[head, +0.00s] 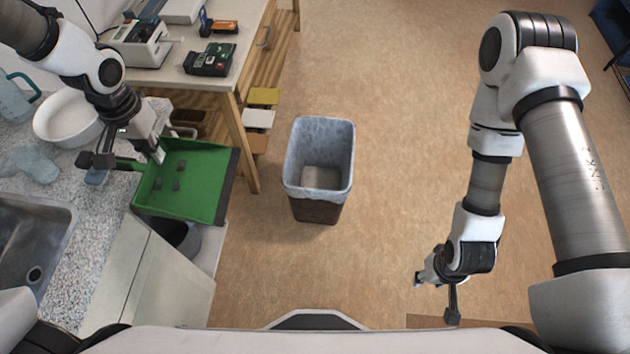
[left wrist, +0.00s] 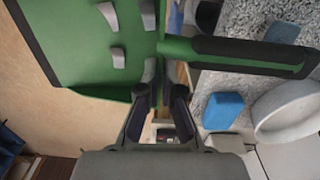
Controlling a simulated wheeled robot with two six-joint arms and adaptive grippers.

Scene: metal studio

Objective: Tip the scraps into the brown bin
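The green dustpan (head: 195,198) is at the left, roughly level, jutting past the counter's front edge. Several small grey scraps (head: 177,184) lie in it; they also show in the left wrist view (left wrist: 115,55). My left gripper (head: 150,150) is shut on the dustpan's back edge beside its handle; in the left wrist view its fingers (left wrist: 161,90) straddle that edge. The brown bin (head: 316,211), with a grey-blue liner over its rim, stands upright on the floor, right of the dustpan and apart from it. My right gripper (head: 437,294) is open and empty at the lower right.
A dark grey container (head: 182,238) stands below the dustpan. The table (head: 205,80) behind carries devices. On the counter (head: 100,225) are a white bowl (head: 68,118), a blue sponge (head: 97,176) and a sink (head: 32,235). Floor right of the bin is clear.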

